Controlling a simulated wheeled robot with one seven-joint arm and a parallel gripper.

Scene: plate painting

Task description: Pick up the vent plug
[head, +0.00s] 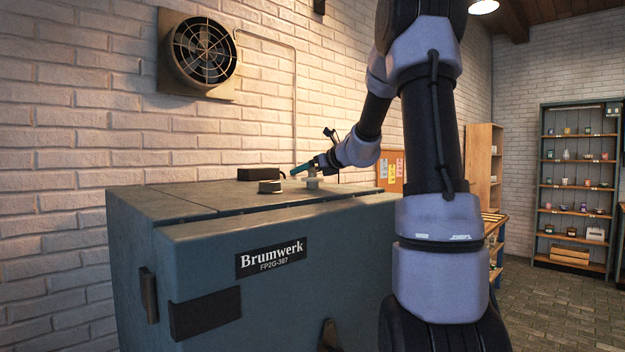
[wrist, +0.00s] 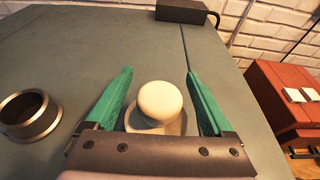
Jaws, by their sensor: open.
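The vent plug (wrist: 161,101) is a pale, rounded knob on a wider round base, on top of the grey-blue kiln (wrist: 90,50). In the wrist view my gripper (wrist: 160,90) is open, with one green finger on each side of the plug and a visible gap on both sides. The plug's lower part is partly hidden behind the gripper's brown front edge.
A dark metal ring (wrist: 30,115) stands on the kiln top left of the gripper. A black box (wrist: 181,11) with a cable lies near the back edge. A brick wall is behind. A red-brown box (wrist: 288,95) stands beyond the kiln's right side.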

